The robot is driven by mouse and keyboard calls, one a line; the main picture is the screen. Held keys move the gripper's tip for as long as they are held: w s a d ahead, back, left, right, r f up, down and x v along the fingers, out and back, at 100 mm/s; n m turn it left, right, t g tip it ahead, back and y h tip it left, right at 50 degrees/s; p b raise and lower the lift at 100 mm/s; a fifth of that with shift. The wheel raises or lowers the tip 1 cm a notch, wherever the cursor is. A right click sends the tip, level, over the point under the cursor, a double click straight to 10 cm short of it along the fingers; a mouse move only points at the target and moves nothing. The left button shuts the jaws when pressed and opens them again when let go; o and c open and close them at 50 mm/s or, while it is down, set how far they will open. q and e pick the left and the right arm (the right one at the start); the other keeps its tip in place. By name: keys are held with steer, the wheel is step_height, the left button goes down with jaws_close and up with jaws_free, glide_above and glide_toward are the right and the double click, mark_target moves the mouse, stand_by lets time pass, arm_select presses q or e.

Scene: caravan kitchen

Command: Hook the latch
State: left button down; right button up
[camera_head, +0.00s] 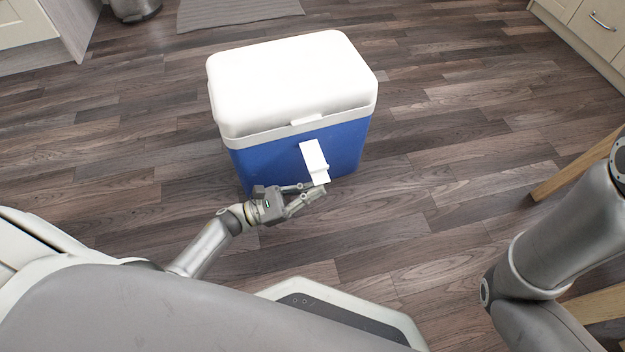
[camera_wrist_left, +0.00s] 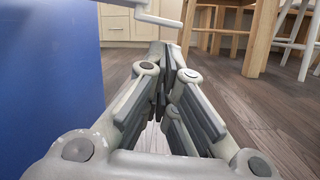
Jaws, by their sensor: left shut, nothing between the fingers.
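A blue cool box (camera_head: 262,158) with a closed white lid (camera_head: 290,80) stands on the floor. Its white latch (camera_head: 314,160) hangs at the front, below the lip of the lid, and tilts outward from the blue wall. My left gripper (camera_head: 319,190) is shut and empty, low in front of the box, near the latch's lower end. In the left wrist view, the blue wall (camera_wrist_left: 50,75) fills the left side. The white latch (camera_wrist_left: 155,17) sticks out above the shut fingertips (camera_wrist_left: 166,60), seemingly apart from them. My right gripper is out of view; only its arm shows.
Wooden floor (camera_head: 450,150) is clear around the box. Cabinets stand at the upper left (camera_head: 40,35) and upper right (camera_head: 595,30). A wooden furniture leg (camera_head: 575,165) is at the right. Wooden stool or table legs (camera_wrist_left: 262,38) show in the left wrist view.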

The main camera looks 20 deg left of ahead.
arm_select(q)
steer(key=shift+d+r+p, duration=0.1)
steer(key=shift+r+p, duration=0.2)
steer(key=shift+r, duration=0.1)
steer(key=shift+s+r, duration=0.1)
